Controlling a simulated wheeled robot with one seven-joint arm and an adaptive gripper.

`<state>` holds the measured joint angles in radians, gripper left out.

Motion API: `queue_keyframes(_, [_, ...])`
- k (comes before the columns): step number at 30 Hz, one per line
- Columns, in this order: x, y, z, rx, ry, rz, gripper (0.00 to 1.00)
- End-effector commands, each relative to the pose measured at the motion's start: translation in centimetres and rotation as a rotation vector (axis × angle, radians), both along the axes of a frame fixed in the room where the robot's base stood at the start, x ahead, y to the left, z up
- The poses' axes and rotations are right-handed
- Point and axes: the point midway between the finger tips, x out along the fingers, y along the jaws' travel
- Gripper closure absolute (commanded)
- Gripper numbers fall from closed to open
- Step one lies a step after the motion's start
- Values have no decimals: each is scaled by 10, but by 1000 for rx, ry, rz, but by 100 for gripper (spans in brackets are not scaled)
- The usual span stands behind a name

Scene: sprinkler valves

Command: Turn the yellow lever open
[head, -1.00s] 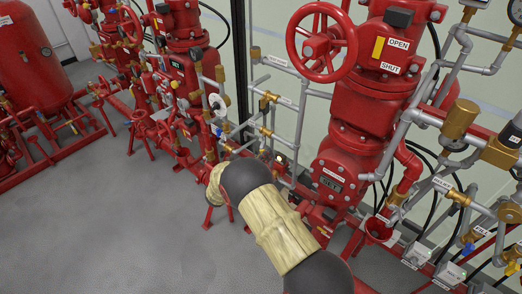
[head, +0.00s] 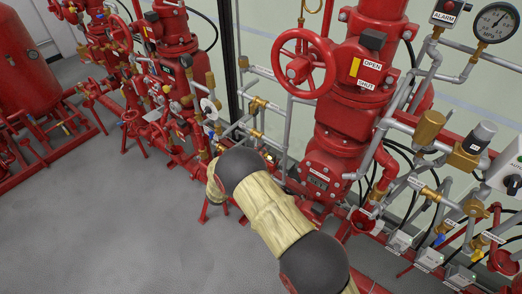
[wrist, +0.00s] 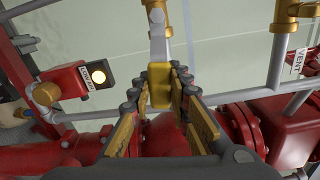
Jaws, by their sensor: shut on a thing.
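In the wrist view the yellow lever (wrist: 160,84) lies between the fingers of my gripper (wrist: 160,76), which is shut on it. A pale grey shank (wrist: 157,49) runs from its yellow end up to a brass valve body (wrist: 157,12) on a pipe at the top of the picture. The finger pads are also yellow, so the exact contact edges are hard to make out. In the head view my own arm hides my gripper and the lever.
In the wrist view a lit lamp box (wrist: 98,72) is left of the fingers, and a VENT tag (wrist: 298,60) hangs at right. Red pipework lies beneath. In the head view a red handwheel (head: 303,63) and gauge (head: 494,22) are above; grey floor is open at left.

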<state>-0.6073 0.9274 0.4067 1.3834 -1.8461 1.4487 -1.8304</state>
Motion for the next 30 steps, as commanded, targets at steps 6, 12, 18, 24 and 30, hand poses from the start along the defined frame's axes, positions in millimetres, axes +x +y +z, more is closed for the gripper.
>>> queue_keyframes(6, [1, 1, 10, -81, 62, 4, 100])
queue_keyframes(12, [1, 1, 13, -118, 90, 4, 100])
queue_keyframes(18, [1, 2, 13, -130, 100, 4, 100])
queue_keyframes(24, [1, 2, 13, -130, 100, 5, 100])
queue_keyframes(30, [1, 2, 13, -129, 99, 4, 75])
